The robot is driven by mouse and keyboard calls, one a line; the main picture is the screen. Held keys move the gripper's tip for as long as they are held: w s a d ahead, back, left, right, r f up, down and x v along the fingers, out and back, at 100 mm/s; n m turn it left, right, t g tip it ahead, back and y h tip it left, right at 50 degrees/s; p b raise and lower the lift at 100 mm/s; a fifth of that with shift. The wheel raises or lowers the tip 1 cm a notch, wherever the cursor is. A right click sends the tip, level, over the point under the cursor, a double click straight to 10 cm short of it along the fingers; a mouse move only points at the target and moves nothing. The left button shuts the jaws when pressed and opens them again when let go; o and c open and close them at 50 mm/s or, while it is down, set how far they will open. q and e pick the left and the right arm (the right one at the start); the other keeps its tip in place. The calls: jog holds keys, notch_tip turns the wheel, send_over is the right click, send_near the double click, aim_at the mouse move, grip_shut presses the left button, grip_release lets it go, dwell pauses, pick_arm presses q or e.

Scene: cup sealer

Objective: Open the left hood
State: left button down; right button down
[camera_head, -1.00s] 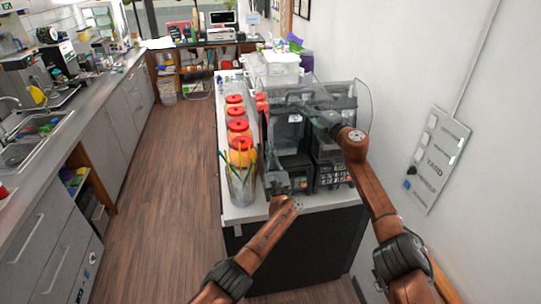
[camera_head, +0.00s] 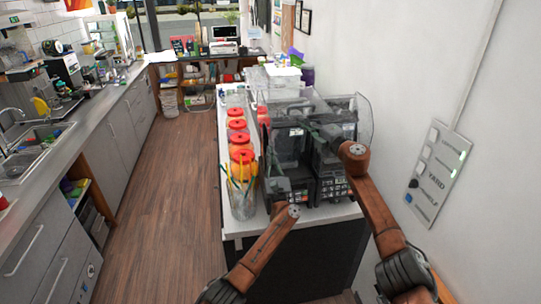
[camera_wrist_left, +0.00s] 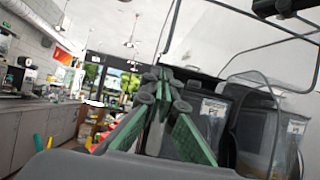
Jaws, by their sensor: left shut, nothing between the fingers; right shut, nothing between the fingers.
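Two dark cup sealing machines stand side by side on the white counter. The left machine (camera_head: 299,187) has a clear hood (camera_head: 288,110) with a grey frame. A clear, grey-framed hood panel also shows at the upper right of the left wrist view (camera_wrist_left: 240,42); its exact angle is hard to tell. My left gripper (camera_head: 270,160) is shut and empty at the left machine's left front. Its green fingers meet in the left wrist view (camera_wrist_left: 164,82), beside the hood frame; contact is unclear. My right gripper (camera_head: 314,124) is shut and empty above the machines, partly lost against them.
The right machine (camera_head: 331,188) has a clear panel (camera_head: 364,118) near the wall. Red-lidded jars (camera_head: 240,138) and a glass of colored sticks (camera_head: 241,200) stand close left of my left gripper. White tubs (camera_head: 280,76) stand behind. The wooden floor at left is clear.

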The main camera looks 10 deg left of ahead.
pick_arm(q)
jog(key=shift+r, duration=0.75)
pick_arm(e)
jog(key=c, duration=2.7)
grip_release()
jog(key=o, duration=0.7)
jog(key=shift+d, duration=0.1)
